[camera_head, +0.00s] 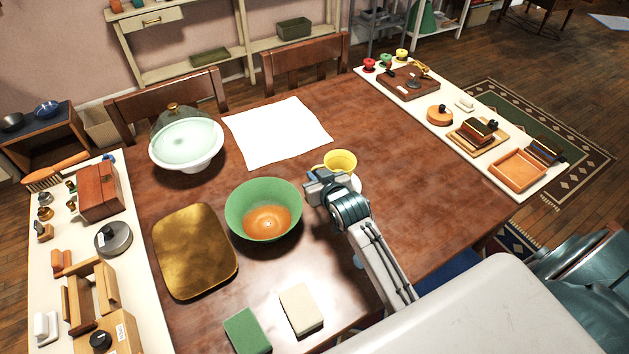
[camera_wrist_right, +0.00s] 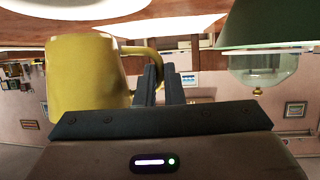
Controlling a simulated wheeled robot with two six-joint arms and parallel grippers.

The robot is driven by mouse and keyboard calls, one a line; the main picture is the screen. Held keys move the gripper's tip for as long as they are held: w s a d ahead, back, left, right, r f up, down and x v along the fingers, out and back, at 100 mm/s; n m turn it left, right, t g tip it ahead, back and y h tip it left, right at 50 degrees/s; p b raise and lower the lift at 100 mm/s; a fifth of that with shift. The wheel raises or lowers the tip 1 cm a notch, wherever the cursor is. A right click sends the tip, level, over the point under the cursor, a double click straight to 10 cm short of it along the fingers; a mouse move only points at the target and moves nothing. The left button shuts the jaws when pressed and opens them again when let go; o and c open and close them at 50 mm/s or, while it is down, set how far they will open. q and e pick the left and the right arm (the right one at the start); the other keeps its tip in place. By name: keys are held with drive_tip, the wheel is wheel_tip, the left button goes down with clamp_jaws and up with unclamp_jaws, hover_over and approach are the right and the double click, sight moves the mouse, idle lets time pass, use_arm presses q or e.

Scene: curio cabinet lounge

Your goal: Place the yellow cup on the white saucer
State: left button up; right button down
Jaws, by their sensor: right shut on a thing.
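The yellow cup (camera_head: 341,161) is upright in the head view, its open rim facing up. It also fills the left of the right wrist view (camera_wrist_right: 85,75), which looks upside down. My right gripper (camera_head: 318,182) is shut on the cup's handle (camera_wrist_right: 143,52); its two fingers (camera_wrist_right: 160,82) are close together there. The white saucer (camera_head: 356,183) shows only as a pale edge beside and below the cup, mostly hidden by the cup and my gripper. I cannot tell whether the cup touches it. My left gripper is not in view.
A green bowl (camera_head: 243,211) with orange inside stands just left of my right gripper. Beyond are a white sheet (camera_head: 277,132) and a domed cake stand (camera_head: 187,164). A gold tray (camera_head: 195,252) lies at left. The table right of the cup is clear.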

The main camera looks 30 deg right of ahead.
drive_tip(key=f, duration=0.2)
drive_tip(key=f+p, duration=0.1)
drive_tip(key=shift+w+a, duration=0.1)
drive_tip(key=shift+w, duration=0.15)
drive_tip(key=shift+f, duration=0.25)
drive_tip(key=shift+f, duration=0.2)
drive_tip(key=c, duration=1.5)
unclamp_jaws()
drive_tip(key=shift+c, duration=0.2)
drive_tip(key=shift+r, duration=0.15)
drive_tip(key=b+v, duration=0.1)
drive_tip(key=v, duration=1.1)
drive_tip(key=shift+b, duration=0.35)
